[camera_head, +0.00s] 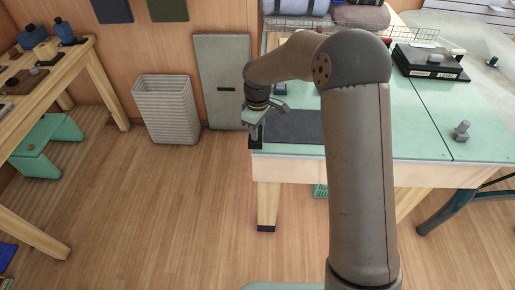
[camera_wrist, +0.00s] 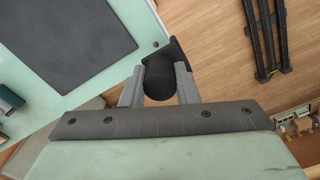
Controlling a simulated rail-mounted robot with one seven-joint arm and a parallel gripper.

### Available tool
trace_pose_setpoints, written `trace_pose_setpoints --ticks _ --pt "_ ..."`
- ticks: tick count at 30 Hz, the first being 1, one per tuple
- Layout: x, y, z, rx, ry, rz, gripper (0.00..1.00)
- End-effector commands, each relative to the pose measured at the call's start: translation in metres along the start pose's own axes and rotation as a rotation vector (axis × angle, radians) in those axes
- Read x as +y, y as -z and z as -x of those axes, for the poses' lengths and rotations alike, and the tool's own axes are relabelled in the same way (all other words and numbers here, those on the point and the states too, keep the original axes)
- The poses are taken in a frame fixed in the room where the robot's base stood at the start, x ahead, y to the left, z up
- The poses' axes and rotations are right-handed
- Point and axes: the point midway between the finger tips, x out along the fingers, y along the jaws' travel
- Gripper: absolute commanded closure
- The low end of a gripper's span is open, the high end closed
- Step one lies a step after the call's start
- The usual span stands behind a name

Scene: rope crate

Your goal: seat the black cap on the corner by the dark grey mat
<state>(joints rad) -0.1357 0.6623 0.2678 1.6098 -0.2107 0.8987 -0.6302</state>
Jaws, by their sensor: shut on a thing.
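The black cap (camera_head: 255,142) is at the near left corner of the green table (camera_head: 283,151), beside the dark grey mat (camera_head: 300,126). My gripper (camera_head: 256,129) is above that corner, pointing down. In the wrist view my gripper (camera_wrist: 159,88) has its two grey fingers closed on the round knob of the black cap (camera_wrist: 158,78). The cap's angular dark part shows just beyond the knob, over the table corner. The dark grey mat (camera_wrist: 75,38) lies to the left there. The fingers and knob hide the cap's underside, so I cannot tell whether it sits fully down.
A grey bolt-like piece (camera_head: 462,131) and a black tray (camera_head: 432,62) stand on the table to the right. A wire basket (camera_head: 345,29) with rolled goods is at the back. A pale bin (camera_head: 167,110) stands on the floor to the left, with open floor in front.

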Motion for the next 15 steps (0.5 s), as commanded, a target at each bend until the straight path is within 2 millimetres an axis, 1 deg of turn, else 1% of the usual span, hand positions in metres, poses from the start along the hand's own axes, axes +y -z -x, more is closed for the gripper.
trace_pose_setpoints --ticks 1,15 --pt "0.000 0.000 -0.004 0.000 0.000 0.000 1.00" --pt "0.000 0.000 -0.021 0.000 0.000 0.000 1.00"
